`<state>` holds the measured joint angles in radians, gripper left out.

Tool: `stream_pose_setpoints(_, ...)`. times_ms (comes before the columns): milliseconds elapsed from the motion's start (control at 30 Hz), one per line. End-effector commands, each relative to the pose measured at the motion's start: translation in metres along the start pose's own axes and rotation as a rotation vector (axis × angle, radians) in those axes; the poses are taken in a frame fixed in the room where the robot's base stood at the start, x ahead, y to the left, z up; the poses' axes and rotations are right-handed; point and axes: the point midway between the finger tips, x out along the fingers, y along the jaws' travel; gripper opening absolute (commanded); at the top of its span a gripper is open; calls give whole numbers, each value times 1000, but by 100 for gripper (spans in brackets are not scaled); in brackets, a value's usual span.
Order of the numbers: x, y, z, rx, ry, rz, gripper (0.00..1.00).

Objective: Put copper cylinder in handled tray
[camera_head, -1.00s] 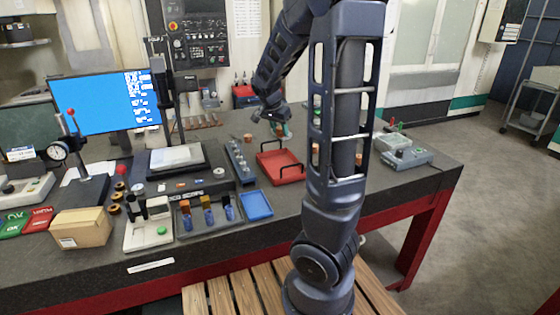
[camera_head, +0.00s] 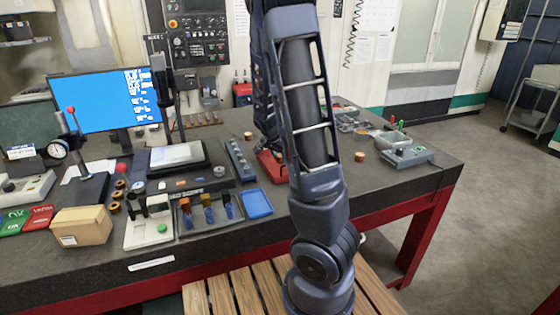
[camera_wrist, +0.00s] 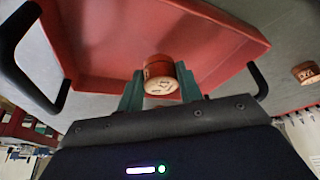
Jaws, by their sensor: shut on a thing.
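The handled tray (camera_wrist: 105,45) is red with two black handles and fills the upper part of the wrist view. In the head view only a part of the red tray (camera_head: 268,165) shows, behind my arm. The copper cylinder (camera_wrist: 158,68) is held between the green fingertips of my gripper (camera_wrist: 160,88), over the tray's near side in the wrist view. I cannot tell whether it touches the tray floor. My gripper is hidden behind my arm in the head view.
Another copper-coloured cylinder (camera_wrist: 306,72) stands outside the tray; one shows right of my arm (camera_head: 360,156) in the head view. A blue tray (camera_head: 256,203) and a grey block row (camera_head: 238,160) stand left of the red tray. A grey device (camera_head: 406,155) sits at the table's right.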

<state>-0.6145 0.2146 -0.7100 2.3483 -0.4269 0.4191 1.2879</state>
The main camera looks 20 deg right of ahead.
Motion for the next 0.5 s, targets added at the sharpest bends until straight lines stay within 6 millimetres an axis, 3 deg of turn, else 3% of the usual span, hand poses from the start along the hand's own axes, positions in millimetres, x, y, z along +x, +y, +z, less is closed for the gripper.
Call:
stream_pose_setpoints(167,15,0,6,-1,0,1,2)
stream_pose_setpoints(500,18,0,7,0,1,0,2)
